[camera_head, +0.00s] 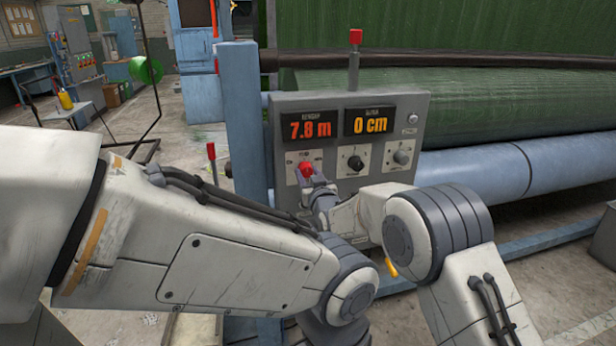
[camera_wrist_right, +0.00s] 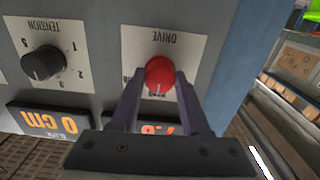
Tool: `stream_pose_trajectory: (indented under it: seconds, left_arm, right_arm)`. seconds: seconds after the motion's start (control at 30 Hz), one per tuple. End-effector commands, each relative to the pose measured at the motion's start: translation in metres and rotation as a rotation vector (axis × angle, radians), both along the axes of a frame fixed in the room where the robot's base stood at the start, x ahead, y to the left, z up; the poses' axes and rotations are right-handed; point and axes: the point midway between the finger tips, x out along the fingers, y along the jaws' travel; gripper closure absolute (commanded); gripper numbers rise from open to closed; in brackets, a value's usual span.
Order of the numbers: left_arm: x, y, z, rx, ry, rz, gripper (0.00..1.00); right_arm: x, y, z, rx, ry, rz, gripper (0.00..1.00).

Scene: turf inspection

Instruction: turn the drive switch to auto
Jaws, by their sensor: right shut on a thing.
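The drive switch is a red knob (camera_head: 305,168) on a pale plate at the left of the grey control panel (camera_head: 340,103). In the right wrist view, which shows the panel upside down, the red knob (camera_wrist_right: 159,73) sits under the word DRIVE. A light mark on it points down in that picture, toward small lettering I cannot fully read. My right gripper (camera_head: 311,179) is at the knob, and its two fingers (camera_wrist_right: 160,92) are shut on the knob's sides. My left arm crosses the lower left of the head view; its gripper is not in view.
A black tension knob (camera_head: 355,163) and a grey knob (camera_head: 402,156) sit to the right. Displays above read 7.8 m (camera_head: 309,127) and 0 cm (camera_head: 370,122). A blue post (camera_head: 244,120) stands left of the panel; a green turf roll (camera_head: 480,100) lies behind.

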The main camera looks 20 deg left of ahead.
Motion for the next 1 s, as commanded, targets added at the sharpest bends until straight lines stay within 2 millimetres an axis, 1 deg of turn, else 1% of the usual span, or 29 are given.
stream_pose_trajectory:
  seconds: [0.03, 0.27, 0.6, 0.8, 1.0]
  left_arm:
    - [0.000, 0.000, -0.007, 0.000, 0.000, 0.000, 1.00]
    - [0.000, 0.000, -0.030, 0.000, 0.000, 0.000, 1.00]
    - [0.000, 0.000, -0.070, 0.000, 0.000, 0.000, 1.00]
    - [0.000, 0.000, -0.089, 0.000, 0.000, 0.000, 1.00]
    - [0.000, 0.000, -0.104, 0.000, 0.000, 0.000, 1.00]
  right_arm:
    - [0.000, 0.000, -0.003, 0.017, 0.011, 0.000, 1.00]
    - [0.000, 0.000, -0.005, 0.149, 0.099, 0.000, 1.00]
    - [0.000, 0.000, -0.005, 0.415, 0.277, 0.000, 1.00]
    - [0.000, -0.001, -0.004, 0.565, 0.378, 0.001, 1.00]
    - [0.000, -0.001, -0.003, 0.690, 0.464, 0.000, 1.00]
